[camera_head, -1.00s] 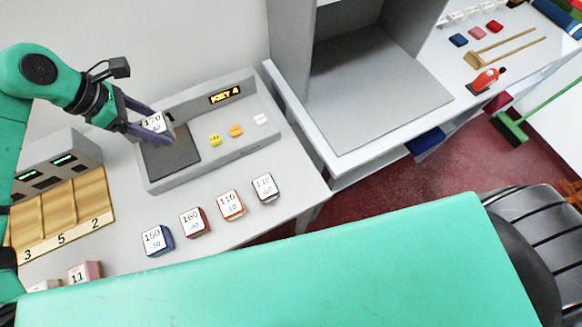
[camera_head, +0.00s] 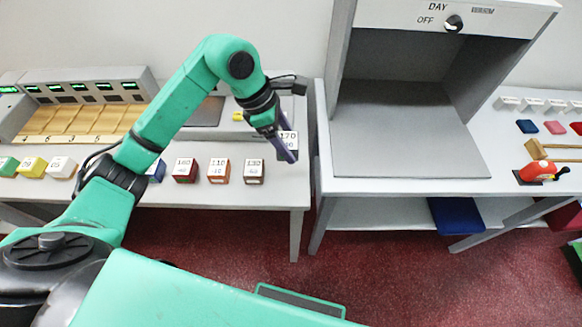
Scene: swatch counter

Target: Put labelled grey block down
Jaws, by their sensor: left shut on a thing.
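The labelled grey block (camera_head: 289,140) shows a white label face that reads 170; a smaller second line is hard to read. My left gripper (camera_head: 284,148) is shut on it and holds it in the air, by the right end of the left counter (camera_head: 285,187). The gripper's fingers cover part of the block. My right gripper is not in view.
Labelled red (camera_head: 185,170), orange (camera_head: 219,171) and brown (camera_head: 254,172) blocks stand along the left counter's front. My left arm hides part of the row and the grey device. A grey open-fronted booth (camera_head: 410,130) stands on the right table, its floor bare. A gap separates the tables.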

